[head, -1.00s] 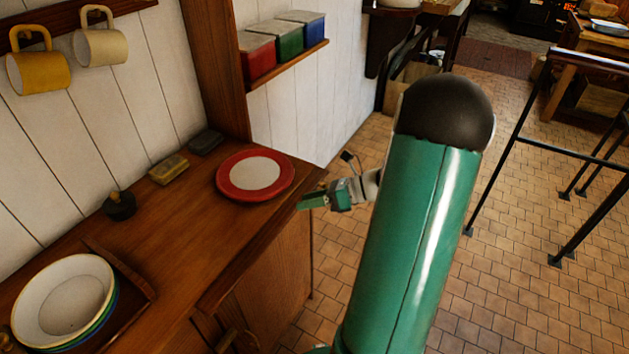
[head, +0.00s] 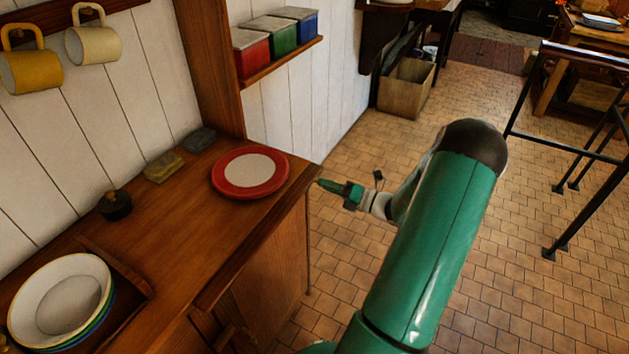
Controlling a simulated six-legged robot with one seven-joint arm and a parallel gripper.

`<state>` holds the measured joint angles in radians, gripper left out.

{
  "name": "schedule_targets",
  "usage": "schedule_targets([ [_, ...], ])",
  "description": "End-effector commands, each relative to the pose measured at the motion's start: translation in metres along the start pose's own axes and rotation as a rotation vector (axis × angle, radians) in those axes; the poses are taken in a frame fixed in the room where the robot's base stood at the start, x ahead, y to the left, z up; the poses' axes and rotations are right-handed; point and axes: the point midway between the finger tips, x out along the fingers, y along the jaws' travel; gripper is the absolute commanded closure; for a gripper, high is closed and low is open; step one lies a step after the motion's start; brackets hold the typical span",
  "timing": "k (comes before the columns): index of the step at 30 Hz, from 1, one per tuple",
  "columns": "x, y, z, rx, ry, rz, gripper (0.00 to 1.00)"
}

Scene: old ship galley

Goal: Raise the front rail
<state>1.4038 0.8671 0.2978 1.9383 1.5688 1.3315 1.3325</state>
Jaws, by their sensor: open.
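A wooden strip (head: 262,238) runs along the front edge of the counter (head: 165,235); I cannot tell for sure whether it is the front rail or whether it is lowered. A small wooden piece (head: 222,332) sticks out low on the counter's front, partly cut off by the picture's bottom edge. My gripper (head: 322,184) is open and empty, just off the counter's far right corner. It points left toward the corner, and its fingers are small in the view. A red-rimmed plate (head: 222,188) lies flat on the counter near that corner.
A stack of bowls (head: 38,290) stands in a wooden tray (head: 128,288) at the near left. A dark round object (head: 115,206), a sponge (head: 163,167) and a grey block (head: 199,139) lie along the wall. Black railings (head: 560,145) stand right.

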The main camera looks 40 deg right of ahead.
Motion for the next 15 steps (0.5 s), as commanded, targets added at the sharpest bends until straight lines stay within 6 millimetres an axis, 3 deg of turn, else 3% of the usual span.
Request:
schedule_targets([
  [6,0.037,0.000,0.000,-0.001,0.002,0.001,0.55],
  [15,0.051,0.000,0.000,-0.001,0.001,0.000,0.55],
])
